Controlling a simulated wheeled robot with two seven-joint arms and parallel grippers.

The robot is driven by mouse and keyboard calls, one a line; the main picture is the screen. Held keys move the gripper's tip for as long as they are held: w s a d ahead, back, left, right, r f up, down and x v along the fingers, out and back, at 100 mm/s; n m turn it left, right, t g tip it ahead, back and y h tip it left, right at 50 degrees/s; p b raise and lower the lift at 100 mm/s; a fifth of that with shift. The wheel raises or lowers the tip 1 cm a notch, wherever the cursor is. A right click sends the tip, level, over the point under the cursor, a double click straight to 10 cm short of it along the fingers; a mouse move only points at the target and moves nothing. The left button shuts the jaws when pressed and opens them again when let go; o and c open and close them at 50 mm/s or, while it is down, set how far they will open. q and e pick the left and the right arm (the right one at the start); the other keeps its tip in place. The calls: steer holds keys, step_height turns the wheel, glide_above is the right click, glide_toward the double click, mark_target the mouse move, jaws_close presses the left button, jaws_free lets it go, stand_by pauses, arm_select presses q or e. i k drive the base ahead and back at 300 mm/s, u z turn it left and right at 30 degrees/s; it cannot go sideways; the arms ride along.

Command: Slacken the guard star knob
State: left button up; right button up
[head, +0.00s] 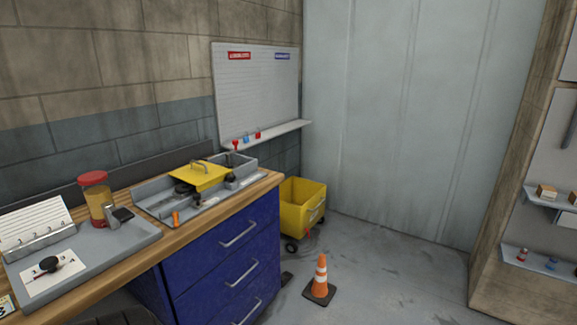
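A yellow cover with a metal handle (197,178), perhaps the guard, lies over a grey tray-like unit (153,207) at the back of the wooden bench. A small dark knob-like part (231,181) stands at the cover's right side; I cannot tell whether it is the star knob or how tight it is. Another black knob-shaped piece with a reddish end (48,264) lies on a white card at the left. Neither of my grippers is in view.
Blue drawers (222,262) are under the bench. A yellow bin (302,205) and an orange cone (320,278) stand on the floor, with clear floor to the right.

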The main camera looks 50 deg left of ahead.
mark_target(230, 177)
steer(key=u, duration=0.05)
steer(key=i, duration=1.1)
steer(key=u, duration=1.2)
steer(key=i, duration=0.85)
steer(key=u, duration=0.9)
